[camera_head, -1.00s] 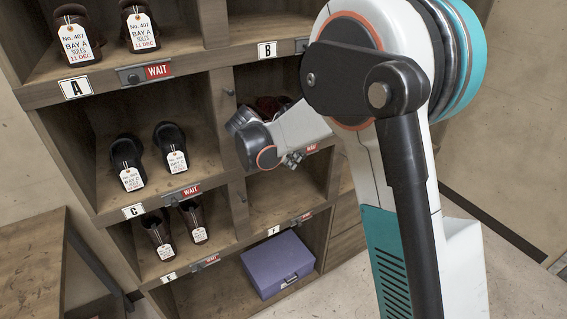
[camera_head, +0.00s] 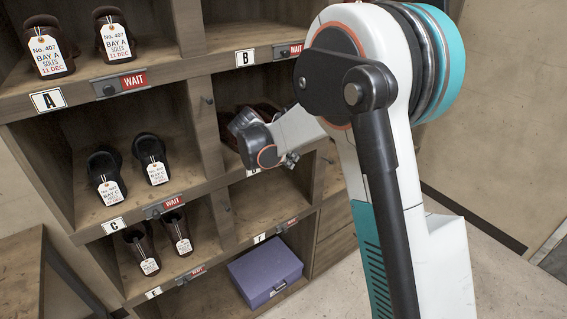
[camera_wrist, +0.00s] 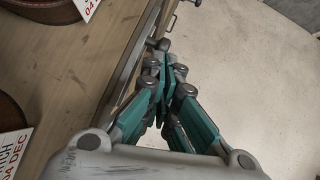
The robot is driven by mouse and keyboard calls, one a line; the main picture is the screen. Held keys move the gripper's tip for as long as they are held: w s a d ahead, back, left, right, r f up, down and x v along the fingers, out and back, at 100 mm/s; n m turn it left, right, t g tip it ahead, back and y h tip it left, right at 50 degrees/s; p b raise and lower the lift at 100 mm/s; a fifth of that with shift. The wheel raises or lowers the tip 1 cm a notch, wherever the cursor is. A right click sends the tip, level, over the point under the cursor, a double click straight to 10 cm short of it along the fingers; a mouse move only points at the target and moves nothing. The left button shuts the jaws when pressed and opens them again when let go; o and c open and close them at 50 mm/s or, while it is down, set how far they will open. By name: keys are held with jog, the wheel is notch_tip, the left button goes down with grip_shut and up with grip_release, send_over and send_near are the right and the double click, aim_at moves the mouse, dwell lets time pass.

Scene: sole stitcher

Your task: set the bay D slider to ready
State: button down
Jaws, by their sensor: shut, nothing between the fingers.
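My gripper (camera_head: 290,160) is in front of the shelf edge below bay D, the middle bay of the right column. The D label (camera_head: 253,171) is partly covered by my wrist. The bay D sign does not show in the head view; my arm covers that spot. In the wrist view my gripper (camera_wrist: 166,72) is shut and empty, with teal fingers together. A dark slider knob (camera_wrist: 159,44) on a metal rail (camera_wrist: 133,66) is just beyond the fingertips. I cannot tell whether they touch it. The slider's sign is not readable.
Dark red shoes with tags (camera_wrist: 14,150) lie on the shelf board (camera_wrist: 75,70) left of my fingers. Other bays show red WAIT signs, such as bay A's (camera_head: 134,80). A purple box (camera_head: 265,272) is in the bottom right bay. Open floor (camera_wrist: 250,80) is right.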

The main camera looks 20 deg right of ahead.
jog(key=v, duration=0.7)
jog(key=shift+r, duration=0.25)
jog(key=shift+a, duration=0.1)
jog(key=s+d+r+m+t+y+b, duration=0.1)
jog(key=s+r+m+y, duration=0.1)
jog(key=s+m, duration=0.55)
jog(key=s+d+r+m+y+b, duration=0.15)
jog(key=s+m, duration=0.25)
jog(key=s, duration=0.7)
jog(key=s+a+f+m+t+y+b, duration=0.1)
jog(key=s+f+m+y, duration=0.1)
jog(key=s+m, duration=0.4)
jog(key=s+a+f+m+t+y+b, duration=0.1)
jog(key=s+f+m, duration=0.1)
jog(key=s+m, duration=0.4)
jog(key=s, duration=0.3)
jog(key=shift+a+f+y, duration=0.2)
jog(key=shift+a+y, duration=0.15)
jog(key=shift+a, duration=0.05)
